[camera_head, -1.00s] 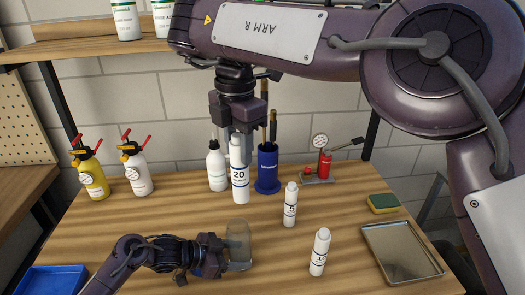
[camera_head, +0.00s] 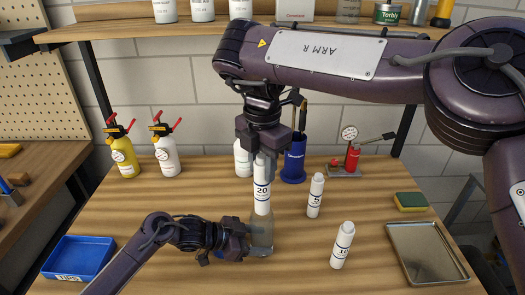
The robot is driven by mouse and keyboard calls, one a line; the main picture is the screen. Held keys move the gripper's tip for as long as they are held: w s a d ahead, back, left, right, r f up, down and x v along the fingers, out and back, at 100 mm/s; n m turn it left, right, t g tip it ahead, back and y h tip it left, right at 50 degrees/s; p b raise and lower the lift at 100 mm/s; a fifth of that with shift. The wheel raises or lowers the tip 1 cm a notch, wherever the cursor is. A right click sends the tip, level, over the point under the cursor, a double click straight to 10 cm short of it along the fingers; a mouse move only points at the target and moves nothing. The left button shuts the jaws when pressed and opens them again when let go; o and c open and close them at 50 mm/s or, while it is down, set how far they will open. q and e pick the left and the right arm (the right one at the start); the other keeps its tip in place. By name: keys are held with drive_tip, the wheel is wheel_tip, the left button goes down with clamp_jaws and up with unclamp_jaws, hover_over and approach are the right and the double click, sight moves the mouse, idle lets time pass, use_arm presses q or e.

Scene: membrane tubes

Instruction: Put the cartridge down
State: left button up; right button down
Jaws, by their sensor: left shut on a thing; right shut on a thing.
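A white cartridge marked 20 (camera_head: 262,200) hangs upright from my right gripper (camera_head: 264,160), which is shut on its upper part and points down. A clear glass vessel (camera_head: 262,243) stands on the table, with my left gripper (camera_head: 241,241) shut on it from the left. The cartridge's lower end is at the vessel's rim in the picture. I cannot tell if it is just above, inside or behind the opening. Two other white cartridges stand upright to the right, one marked 5 (camera_head: 315,196) and one with a number like 10 (camera_head: 342,245).
A metal tray (camera_head: 457,268) lies at right, with a sponge (camera_head: 411,201) behind it. A blue bin (camera_head: 78,258) is at left. Behind stand a yellow bottle (camera_head: 122,155), a white pump bottle (camera_head: 166,155), a white bottle (camera_head: 242,158), a blue holder (camera_head: 293,168) and a red gauge device (camera_head: 352,158).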

sight(263, 201)
drive_tip(key=shift+f, duration=5.3)
drive_tip(key=c, duration=0.9)
unclamp_jaws()
drive_tip(key=shift+c, duration=0.2)
use_arm(q)
drive_tip(key=o, duration=0.8)
drive_tip(key=shift+o, duration=0.2)
drive_tip(key=shift+a, duration=0.1)
